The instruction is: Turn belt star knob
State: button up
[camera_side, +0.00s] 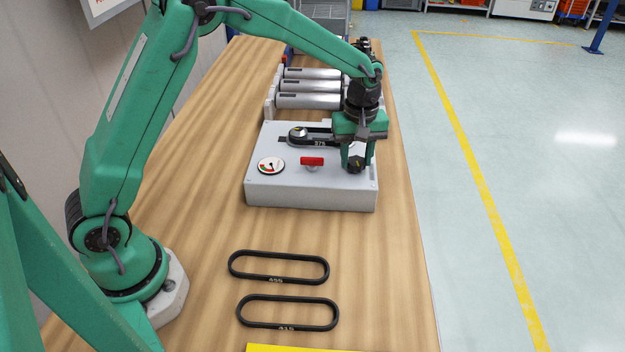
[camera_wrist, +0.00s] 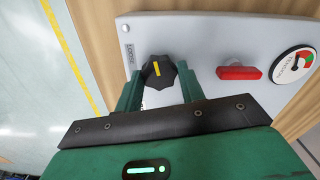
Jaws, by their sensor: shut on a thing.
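The black star knob (camera_side: 356,165) stands at the right front of the grey belt unit (camera_side: 300,190). In the wrist view the knob (camera_wrist: 158,72) shows a yellow line on its top, next to a "LOOSE" label (camera_wrist: 135,55). My gripper (camera_side: 357,160) points down over the knob, with its green fingers around it. In the wrist view my gripper (camera_wrist: 160,78) is shut on the knob, one finger on each side. A belt marked 375 (camera_side: 318,140) lies on top of the unit, partly hidden by my gripper.
A red handle (camera_side: 312,161) and a round tension gauge (camera_side: 271,166) are on the unit left of the knob. Two loose black belts (camera_side: 279,267) (camera_side: 288,312) lie on the wooden bench in front. Grey rollers (camera_side: 308,101) stand behind the unit. The bench's right edge is close to the knob.

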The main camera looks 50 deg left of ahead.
aim_at(356, 160)
jog(key=m, duration=0.5)
jog(key=shift+m, duration=0.4)
jog(key=m, duration=0.6)
jog(key=shift+r, duration=0.1)
jog(key=shift+m, duration=0.3)
jog(key=o, duration=1)
notch_tip(356, 160, up, 7)
jog(key=shift+w+r, duration=0.1)
jog(key=shift+r, duration=0.25)
jog(key=shift+r, duration=0.1)
